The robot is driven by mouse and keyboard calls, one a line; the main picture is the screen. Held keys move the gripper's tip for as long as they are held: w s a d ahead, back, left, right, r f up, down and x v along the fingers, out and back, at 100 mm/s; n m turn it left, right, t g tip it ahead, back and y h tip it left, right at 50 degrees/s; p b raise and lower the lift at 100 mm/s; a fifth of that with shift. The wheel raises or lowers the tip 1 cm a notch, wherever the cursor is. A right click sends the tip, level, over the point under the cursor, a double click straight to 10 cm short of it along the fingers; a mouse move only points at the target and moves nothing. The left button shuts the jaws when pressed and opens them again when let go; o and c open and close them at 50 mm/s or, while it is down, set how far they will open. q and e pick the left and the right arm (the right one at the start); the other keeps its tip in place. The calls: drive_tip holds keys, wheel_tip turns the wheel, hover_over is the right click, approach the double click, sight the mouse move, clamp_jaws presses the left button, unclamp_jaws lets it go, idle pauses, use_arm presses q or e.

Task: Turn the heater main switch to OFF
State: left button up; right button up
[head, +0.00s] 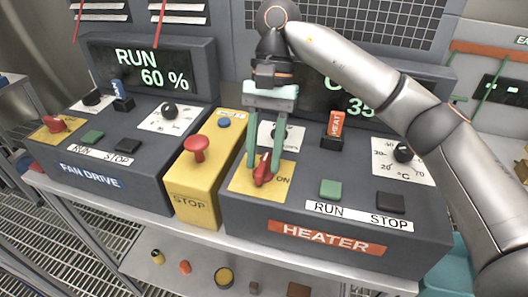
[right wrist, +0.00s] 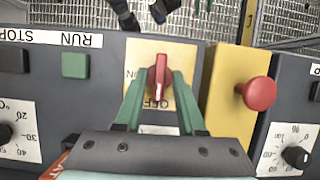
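The heater main switch (head: 263,173) is a red rotary knob on a yellow plate (head: 241,181) at the heater panel's left. ON is printed right of the knob in the head view. In the right wrist view the knob (right wrist: 158,78) is seen upside down, its handle's white-marked end toward the OFF lettering (right wrist: 154,102). My right gripper (head: 263,162) is lowered over the knob, with one green finger on each side. The fingers (right wrist: 161,80) are apart, close to the knob; contact is unclear. My left gripper is not in view.
A yellow box with a red stop button (head: 196,148) stands just left of the switch. Green RUN (head: 331,190) and dark STOP (head: 390,202) buttons are to its right. An orange HEAT selector (head: 336,124) is behind. The fan drive panel (head: 100,172) is further left.

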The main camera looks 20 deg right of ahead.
drive_tip(key=shift+o, duration=0.4)
drive_tip(key=p+v, duration=0.4)
drive_tip(key=v, duration=0.8)
drive_tip(key=shift+w+r, duration=0.15)
